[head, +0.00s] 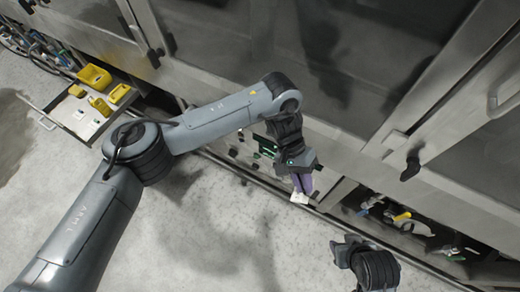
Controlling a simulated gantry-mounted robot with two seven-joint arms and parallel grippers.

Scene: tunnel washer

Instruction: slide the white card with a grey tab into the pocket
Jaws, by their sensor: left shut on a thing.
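My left gripper (302,184), with purple-grey fingers, is shut on a small white card (299,198) in front of the washer's lower edge. The card sticks out below the fingertips. Its grey tab cannot be made out and may be hidden by the fingers. My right gripper (343,252) is at the bottom, right of centre, apart from the card. Its jaws are too unclear to tell open from shut. I cannot make out the pocket; the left wrist covers part of the lower panel.
The steel washer (270,45) fills the back, with door handles (410,167) sticking out. An open drawer (62,118) with yellow bins (95,77) juts out at the left. An open lower compartment (385,212) holds cables and coloured parts. The pale floor (200,245) is clear.

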